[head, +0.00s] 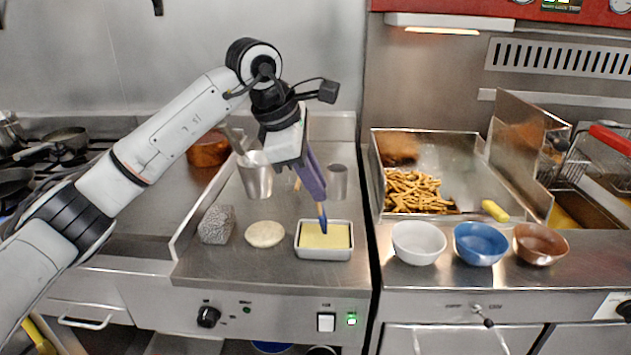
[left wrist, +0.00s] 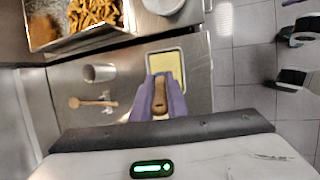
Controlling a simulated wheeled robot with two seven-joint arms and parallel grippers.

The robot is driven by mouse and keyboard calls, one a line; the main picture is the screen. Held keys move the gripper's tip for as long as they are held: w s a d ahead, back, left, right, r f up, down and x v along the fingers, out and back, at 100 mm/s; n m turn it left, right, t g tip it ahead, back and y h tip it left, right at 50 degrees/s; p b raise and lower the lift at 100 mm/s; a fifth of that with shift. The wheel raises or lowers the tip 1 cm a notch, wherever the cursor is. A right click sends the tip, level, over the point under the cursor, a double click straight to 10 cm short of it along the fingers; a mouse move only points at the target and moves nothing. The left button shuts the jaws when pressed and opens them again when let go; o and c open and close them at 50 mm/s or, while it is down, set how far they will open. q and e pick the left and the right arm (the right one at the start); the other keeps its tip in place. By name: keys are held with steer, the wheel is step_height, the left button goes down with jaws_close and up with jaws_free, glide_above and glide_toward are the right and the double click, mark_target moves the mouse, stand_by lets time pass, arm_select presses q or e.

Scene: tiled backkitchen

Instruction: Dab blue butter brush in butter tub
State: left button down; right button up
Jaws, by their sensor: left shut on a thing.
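My left gripper (head: 318,194) has purple fingers and is shut on the blue butter brush, pointing down. The brush's blue head (head: 323,222) shows below the fingers in the head view. Its brown wooden handle end (left wrist: 160,96) shows between the fingers (left wrist: 159,103) in the left wrist view. The butter tub (head: 324,255) is a metal tray of pale yellow butter on the steel counter. It also shows beyond the fingers in the left wrist view (left wrist: 182,55). The brush head is over the butter; I cannot tell whether it touches. My right gripper is not in view.
A round flatbread (head: 265,234) and a grey block (head: 216,225) lie left of the tub. Metal cups (head: 256,180) (head: 337,182) stand behind. White (head: 418,243), blue (head: 480,244) and copper (head: 540,244) bowls stand to the right, before a fries bin (head: 440,155).

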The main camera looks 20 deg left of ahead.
arm_select(q)
steer(key=shift+f+b, duration=0.4)
steer(key=shift+f, duration=0.2)
stand_by(0.6)
stand_by(0.5)
step_height(320, 180, up, 5)
steer(key=p, duration=0.4)
steer(key=shift+r+p, duration=0.75)
steer(key=shift+r, duration=0.35)
steer(key=shift+f, duration=0.1)
